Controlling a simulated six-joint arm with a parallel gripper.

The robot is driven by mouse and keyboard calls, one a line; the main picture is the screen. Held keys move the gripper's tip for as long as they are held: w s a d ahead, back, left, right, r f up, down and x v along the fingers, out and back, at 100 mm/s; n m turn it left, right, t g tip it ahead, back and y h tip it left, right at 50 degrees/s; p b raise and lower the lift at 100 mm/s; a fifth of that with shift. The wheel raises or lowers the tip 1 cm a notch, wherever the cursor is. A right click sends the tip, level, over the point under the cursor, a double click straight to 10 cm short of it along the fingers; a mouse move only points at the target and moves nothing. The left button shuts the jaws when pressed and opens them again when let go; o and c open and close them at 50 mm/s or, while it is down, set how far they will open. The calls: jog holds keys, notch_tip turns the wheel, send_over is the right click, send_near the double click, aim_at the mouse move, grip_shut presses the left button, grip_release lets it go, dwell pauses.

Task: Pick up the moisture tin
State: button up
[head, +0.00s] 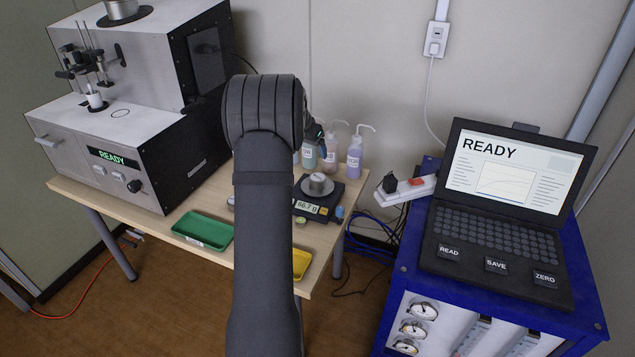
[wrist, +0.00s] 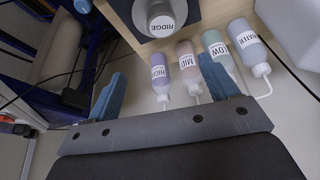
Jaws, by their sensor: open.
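The moisture tin (head: 317,182) is a small grey metal tin standing upright on the pan of the black balance (head: 304,206), whose display reads about 66.7 g. In the head view my arm hides most of the gripper.
Several labelled wash bottles (head: 354,150) stand behind the balance; they also show near the fingers in the wrist view (wrist: 189,65). A green tray (head: 203,231) and a yellow tray (head: 300,264) lie in front. The analyser (head: 150,110) is left, the laptop (head: 510,205) right.

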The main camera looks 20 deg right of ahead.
send_near(317, 177)
jog(key=x, duration=0.2)
jog(key=d+x, duration=0.1)
jog(key=x, duration=0.2)
jog(key=shift+s+r, duration=0.15)
jog(key=shift+s, duration=0.05)
jog(key=shift+a+x, duration=0.2)
jog(key=shift+x, duration=0.7)
jog(key=shift+a+x, duration=0.15)
jog(key=shift+x, duration=0.75)
jog(key=shift+a+x, duration=0.2)
jog(key=shift+x, duration=0.65)
jog(key=shift+f, duration=0.2)
jog(key=c, duration=1.1)
jog(key=shift+c, duration=0.2)
jog(key=shift+r, duration=0.15)
